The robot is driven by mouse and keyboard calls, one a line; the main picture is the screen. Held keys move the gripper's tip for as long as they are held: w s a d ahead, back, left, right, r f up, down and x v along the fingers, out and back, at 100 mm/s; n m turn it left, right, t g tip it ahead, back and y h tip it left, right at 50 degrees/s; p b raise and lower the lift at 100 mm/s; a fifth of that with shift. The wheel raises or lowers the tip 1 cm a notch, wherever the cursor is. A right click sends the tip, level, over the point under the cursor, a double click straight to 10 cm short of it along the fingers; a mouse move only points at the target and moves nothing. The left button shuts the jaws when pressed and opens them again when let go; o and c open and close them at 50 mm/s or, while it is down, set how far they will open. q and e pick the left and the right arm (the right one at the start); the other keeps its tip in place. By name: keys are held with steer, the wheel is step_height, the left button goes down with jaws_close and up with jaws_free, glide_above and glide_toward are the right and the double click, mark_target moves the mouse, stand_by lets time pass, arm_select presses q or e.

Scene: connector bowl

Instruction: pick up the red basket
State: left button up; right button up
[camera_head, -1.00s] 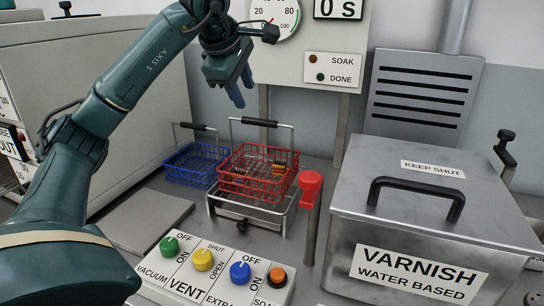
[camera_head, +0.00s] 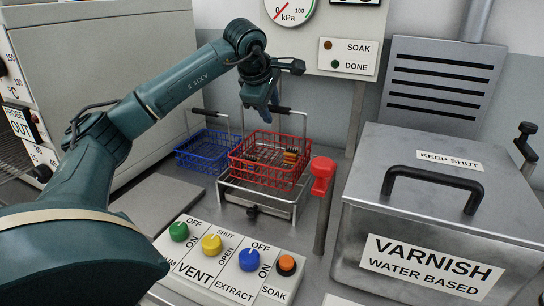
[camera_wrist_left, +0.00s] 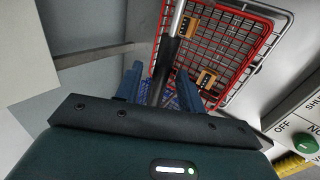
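The red basket (camera_head: 268,172) is a wire basket on a metal stand, with a raised handle whose black grip (camera_head: 290,111) is at the top. Small orange-and-dark connectors (camera_head: 291,157) lie inside. My left gripper (camera_head: 262,108) is at the handle, above the basket, fingers pointing down. In the left wrist view, the red basket (camera_wrist_left: 262,62) lies beyond the fingers, and the handle's black grip (camera_wrist_left: 166,72) runs between the two spread blue fingers (camera_wrist_left: 158,88). A gap shows on each side of the grip. My right gripper is out of view.
A blue wire basket (camera_head: 200,152) with its own handle stands just left of the red one. A red-topped post (camera_head: 322,178) stands close on the right. The button panel (camera_head: 222,262) is in front, the varnish tank (camera_head: 440,215) at right.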

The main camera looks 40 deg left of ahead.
arm_select(q)
steer(key=shift+w+a+f, duration=0.1)
steer(key=shift+w+f, duration=0.2)
steer(key=shift+f, duration=0.2)
jaws_close()
steer(key=shift+r, duration=0.1)
stand_by(1.0)
